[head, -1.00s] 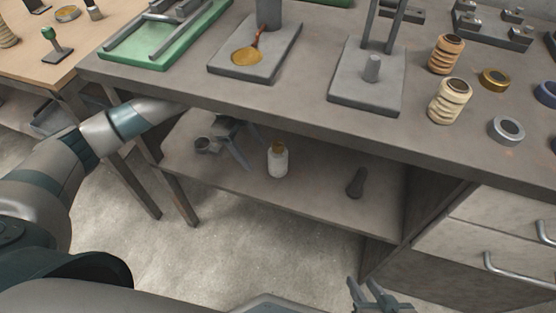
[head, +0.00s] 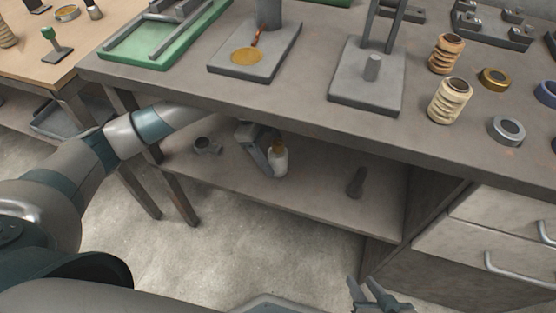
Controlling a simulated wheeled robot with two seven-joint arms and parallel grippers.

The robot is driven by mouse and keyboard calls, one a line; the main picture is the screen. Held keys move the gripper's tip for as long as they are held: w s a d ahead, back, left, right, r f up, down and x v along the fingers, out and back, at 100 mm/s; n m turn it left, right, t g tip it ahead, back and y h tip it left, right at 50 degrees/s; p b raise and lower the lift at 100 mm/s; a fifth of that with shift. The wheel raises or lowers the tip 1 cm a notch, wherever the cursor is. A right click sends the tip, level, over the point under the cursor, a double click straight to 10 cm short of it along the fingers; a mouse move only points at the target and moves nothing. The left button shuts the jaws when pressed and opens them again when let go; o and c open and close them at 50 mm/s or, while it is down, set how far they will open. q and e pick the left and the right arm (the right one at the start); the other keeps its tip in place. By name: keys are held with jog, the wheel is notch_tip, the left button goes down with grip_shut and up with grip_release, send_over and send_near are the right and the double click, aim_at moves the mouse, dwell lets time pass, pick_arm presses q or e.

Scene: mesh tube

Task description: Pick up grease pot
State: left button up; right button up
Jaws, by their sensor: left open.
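The grease pot is probably the white pot with a brown top (head: 281,163), standing upright on the lower shelf (head: 320,203) under the bench. My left gripper (head: 271,160) reaches in under the bench top and is open at the pot. One finger shows at the pot's left side; the other is hard to make out, and I cannot tell whether either touches it. My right gripper (head: 376,297) is at the bottom edge, away from the shelf, with its fingers apart and nothing seen between them.
On the shelf, a small grey cup-like part (head: 203,146) lies left of the pot and a dark handle-like object (head: 356,183) lies to the right. The bench top (head: 310,100) overhangs the shelf. A drawer cabinet (head: 480,235) stands at the right.

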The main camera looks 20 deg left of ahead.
pick_arm(q)
jog(key=shift+d+f, duration=0.45)
jog(key=shift+d, duration=0.25)
jog(key=shift+f, duration=0.15)
pick_arm(e)
jog(key=shift+w+a+r+t, duration=0.25)
jog(key=shift+a+r+t, duration=0.05)
pick_arm(q)
jog(key=c, duration=1.3)
jog(key=shift+c, duration=0.2)
pick_arm(e)
jog(key=shift+d, duration=0.15)
